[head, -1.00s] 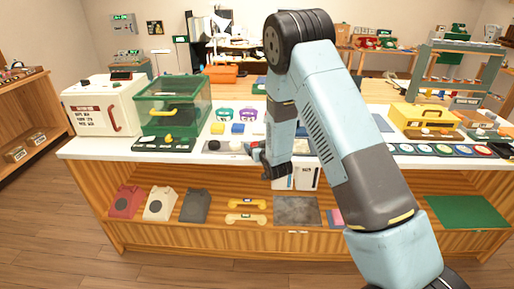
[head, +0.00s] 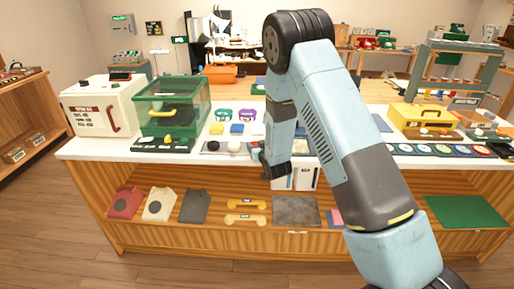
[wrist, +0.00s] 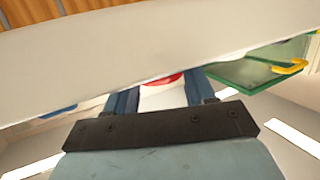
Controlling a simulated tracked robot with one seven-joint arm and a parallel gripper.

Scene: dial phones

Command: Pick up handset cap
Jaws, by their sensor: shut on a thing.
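My gripper (head: 267,168) is at the front edge of the white counter in the head view, fingers hard to make out. In the wrist view my gripper (wrist: 158,92) has its two blue fingers on either side of a red rounded piece (wrist: 162,79), which looks like the handset cap. The gripper is shut on it. A pale band hides part of the cap and fingertips. The cap cannot be made out in the head view. A dark cap (head: 213,146) and a white cap (head: 233,147) lie on the counter left of my gripper.
A green clear-sided case (head: 172,105) and a white box (head: 100,108) stand at the left of the counter (head: 95,150). A yellow case (head: 418,116) and a row of round discs are at the right. Phone bodies and yellow handsets (head: 246,204) lie on the shelf below.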

